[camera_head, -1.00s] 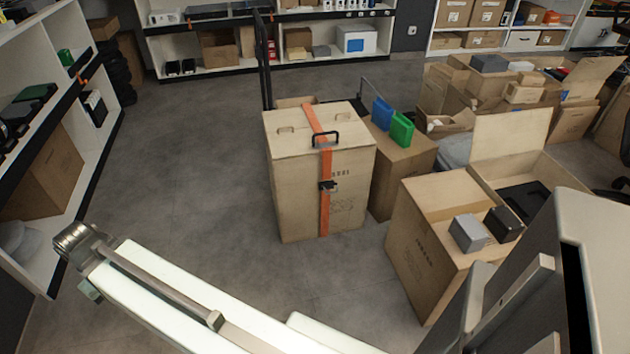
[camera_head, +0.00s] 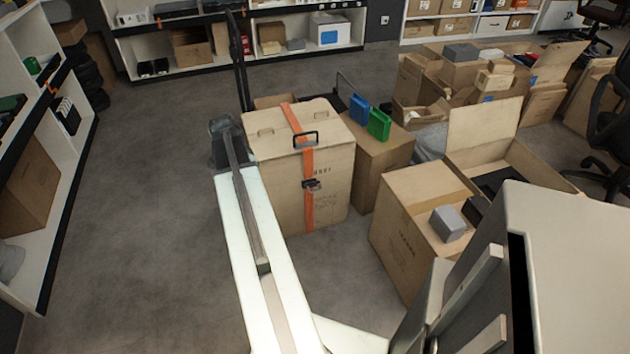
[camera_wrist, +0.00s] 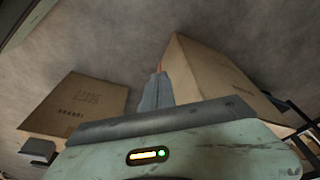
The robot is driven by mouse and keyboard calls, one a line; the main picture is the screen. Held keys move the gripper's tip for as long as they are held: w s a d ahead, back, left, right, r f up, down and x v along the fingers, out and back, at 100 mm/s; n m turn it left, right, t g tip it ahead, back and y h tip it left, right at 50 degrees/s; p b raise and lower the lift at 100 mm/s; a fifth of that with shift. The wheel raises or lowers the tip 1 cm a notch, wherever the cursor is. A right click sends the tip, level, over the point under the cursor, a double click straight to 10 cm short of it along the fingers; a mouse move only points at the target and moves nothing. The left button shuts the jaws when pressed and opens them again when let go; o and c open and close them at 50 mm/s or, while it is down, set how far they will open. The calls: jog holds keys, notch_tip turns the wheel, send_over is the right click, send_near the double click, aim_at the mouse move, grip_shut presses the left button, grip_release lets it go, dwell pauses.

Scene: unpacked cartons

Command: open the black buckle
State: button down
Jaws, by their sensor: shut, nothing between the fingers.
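The black buckle (camera_head: 312,184) sits on the orange strap (camera_head: 308,165) that runs over the lid and down the front of a tall closed carton (camera_head: 275,190). In the head view my arm reaches up along the carton's left side, and my gripper cannot be made out there. In the wrist view my gripper (camera_wrist: 157,80) is shut and empty, its grey fingers pointing towards the floor and a carton (camera_wrist: 225,85). A thin orange strip shows just beyond the fingertips. The buckle cannot be made out in the wrist view.
A carton with blue and green items (camera_head: 378,124) stands right of the strapped one. An open carton (camera_head: 405,240) with a grey box (camera_head: 448,223) stands at front right. White shelves (camera_head: 60,150) line the left. Grey floor (camera_head: 150,200) is clear left of the arm.

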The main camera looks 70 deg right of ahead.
aim_at(316, 191)
jog(key=s+d+r+m+g, duration=0.15)
jog(key=s+d+m, duration=0.55)
jog(key=s+d, duration=0.7)
jog(key=shift+t, duration=0.25)
jog(key=b+x, duration=0.4)
jog(key=a+b+x, duration=0.1)
jog(key=b+x, duration=0.7)
jog(key=x, duration=0.1)
jog(key=shift+s+a+f, duration=0.1)
jog(key=shift+s+a, duration=0.1)
jog(key=shift+s, duration=0.05)
jog(key=shift+w+d+f+b, duration=0.1)
jog(key=shift+f+b, duration=0.3)
jog(key=shift+b, duration=0.1)
jog(key=shift+r, duration=0.1)
jog(key=shift+w, duration=0.1)
